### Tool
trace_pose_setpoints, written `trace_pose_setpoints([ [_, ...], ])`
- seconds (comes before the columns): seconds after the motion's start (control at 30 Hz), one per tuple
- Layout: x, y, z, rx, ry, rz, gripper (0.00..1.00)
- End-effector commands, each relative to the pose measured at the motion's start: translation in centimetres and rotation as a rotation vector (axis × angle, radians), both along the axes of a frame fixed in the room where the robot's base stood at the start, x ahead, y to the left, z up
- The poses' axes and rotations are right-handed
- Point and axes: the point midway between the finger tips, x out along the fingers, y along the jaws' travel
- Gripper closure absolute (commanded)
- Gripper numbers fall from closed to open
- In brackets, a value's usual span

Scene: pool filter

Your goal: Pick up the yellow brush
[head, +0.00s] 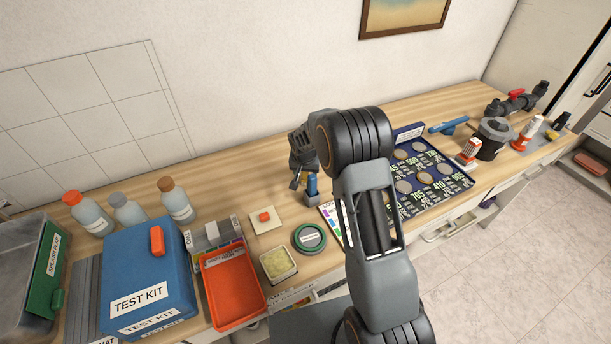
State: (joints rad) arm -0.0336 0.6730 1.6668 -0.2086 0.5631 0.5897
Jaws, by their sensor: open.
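I cannot make out a yellow brush for certain. A small dark item with a touch of yellow (561,122) lies at the far right end of the wooden counter; it is too small to identify. My gripper (302,180) is open, pointing down over the middle of the counter near the wall.
A blue test kit box (125,265), red tray (232,288), several bottles (178,205) and a green-rimmed disc (309,238) stand left. A blue board with round discs (450,182), dark pot (492,140) and pipe valve (516,101) stand right. Bare counter shows along the wall.

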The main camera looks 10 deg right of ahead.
Motion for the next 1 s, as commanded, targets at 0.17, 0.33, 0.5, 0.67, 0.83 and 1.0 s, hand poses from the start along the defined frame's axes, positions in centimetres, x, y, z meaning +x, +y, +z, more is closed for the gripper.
trace_pose_setpoints([
  [0.17, -0.02, 0.01, 0.00, 0.000, 0.000, 0.000, 0.58],
  [0.33, -0.02, 0.01, 0.01, 0.000, 0.001, 0.000, 0.74],
  [0.5, -0.03, 0.01, 0.02, 0.000, 0.001, 0.000, 0.91],
  [0.67, -0.02, 0.02, 0.02, 0.000, 0.001, 0.000, 1.00],
  [0.83, -0.02, 0.02, 0.09, 0.000, 0.000, 0.000, 1.00],
  [1.0, 0.02, 0.01, 0.84, 0.000, -0.001, 0.000, 1.00],
])
